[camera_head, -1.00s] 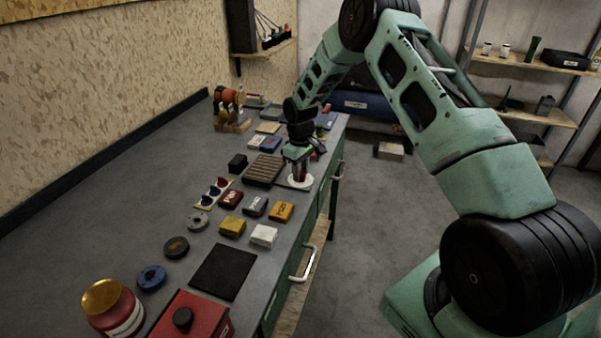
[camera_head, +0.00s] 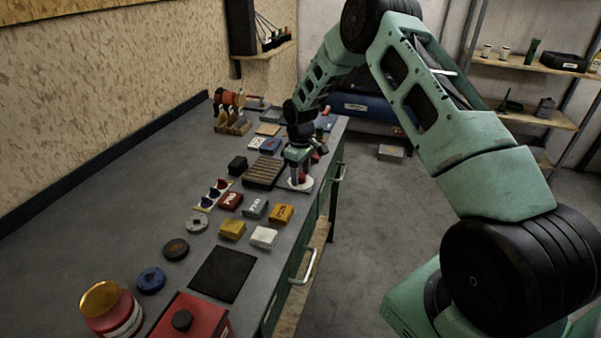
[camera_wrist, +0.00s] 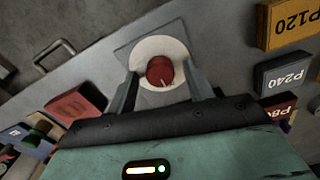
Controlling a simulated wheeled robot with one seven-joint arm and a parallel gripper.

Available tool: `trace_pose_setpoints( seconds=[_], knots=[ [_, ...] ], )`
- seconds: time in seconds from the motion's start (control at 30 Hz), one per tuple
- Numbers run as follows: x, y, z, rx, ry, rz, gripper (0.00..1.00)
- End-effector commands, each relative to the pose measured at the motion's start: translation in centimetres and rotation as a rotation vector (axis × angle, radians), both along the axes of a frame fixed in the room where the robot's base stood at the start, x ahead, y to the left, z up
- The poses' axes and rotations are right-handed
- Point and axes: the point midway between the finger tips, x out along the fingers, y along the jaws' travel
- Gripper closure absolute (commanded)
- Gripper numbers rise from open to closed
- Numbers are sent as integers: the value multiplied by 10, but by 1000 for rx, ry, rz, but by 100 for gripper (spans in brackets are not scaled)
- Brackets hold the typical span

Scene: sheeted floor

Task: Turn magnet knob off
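The magnet knob is a round red knob (camera_wrist: 160,71) with a small light mark near its lower edge. It stands on a white disc (camera_wrist: 150,48) over a square grey plate. In the head view, the white disc (camera_head: 301,186) shows at the bench's right edge, and the knob is largely hidden by my gripper. My gripper (camera_wrist: 162,75) is open, with one finger on each side of the knob. A gap shows between the knob and each finger. In the head view, my gripper (camera_head: 299,180) points down over the disc.
Grit boxes, including yellow P120 (camera_wrist: 290,22) and grey P240 (camera_wrist: 283,73), lie near the disc. A ribbed brown block (camera_head: 264,172) sits just left of it. A red box (camera_wrist: 75,104) lies near my left finger. Drawer handles (camera_head: 339,172) stick out from the bench front.

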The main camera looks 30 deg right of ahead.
Motion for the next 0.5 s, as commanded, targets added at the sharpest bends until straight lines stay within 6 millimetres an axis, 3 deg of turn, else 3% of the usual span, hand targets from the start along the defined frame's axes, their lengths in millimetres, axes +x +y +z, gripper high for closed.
trace_pose_setpoints(
  seconds=[0.27, 0.5],
  knots=[
    [1, 0, 7, 0, -2, -1, 48],
    [2, -1, 50, -1, -6, -1, 48]
  ],
)
